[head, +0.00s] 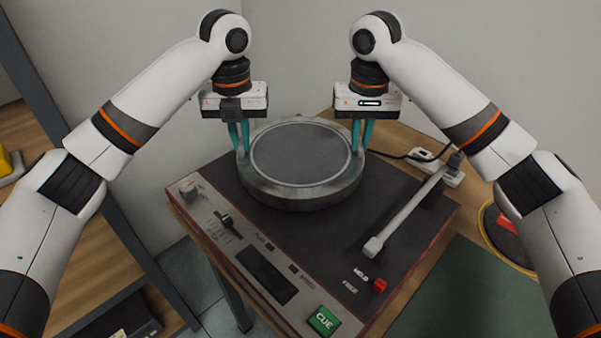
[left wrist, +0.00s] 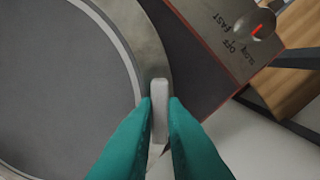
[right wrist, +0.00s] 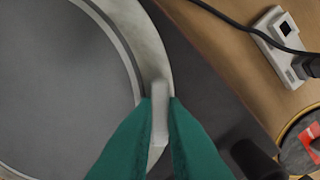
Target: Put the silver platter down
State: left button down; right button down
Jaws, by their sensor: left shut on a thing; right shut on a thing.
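The silver platter (head: 300,197) is a round grey metal disc with a dark mat on top. It is level over the back of the dark turntable deck (head: 330,240); I cannot tell whether it touches the deck. My left gripper (head: 241,150) is shut on the platter's left handle, a small grey tab (left wrist: 159,100). My right gripper (head: 359,150) is shut on the right handle, a like tab (right wrist: 159,105). The platter also fills the left of the left wrist view (left wrist: 60,80) and the right wrist view (right wrist: 60,80). What lies under the platter is hidden.
The tonearm (head: 405,212) lies along the deck's right side. A white power strip (head: 437,168) with a black cable is behind it on the wooden table. A green mat (head: 470,295) is at front right. A shelf (head: 75,210) stands at left.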

pick_arm(q)
jog(key=shift+a+f+b, duration=0.1)
jog(key=shift+f+b, duration=0.35)
jog(key=shift+f, duration=0.25)
pick_arm(e)
jog(key=shift+d+f, duration=0.1)
jog(key=shift+f, duration=0.55)
pick_arm(q)
jog(key=c, duration=1.5)
grip_release()
jog(key=shift+r, duration=0.2)
pick_arm(e)
jog(key=c, duration=1.5)
grip_release()
jog(key=shift+r, duration=0.2)
pick_arm(q)
jog(key=shift+r, duration=0.1)
pick_arm(e)
jog(key=shift+r, duration=0.1)
pick_arm(q)
notch_tip(320, 180, up, 12)
pick_arm(e)
notch_tip(320, 180, up, 12)
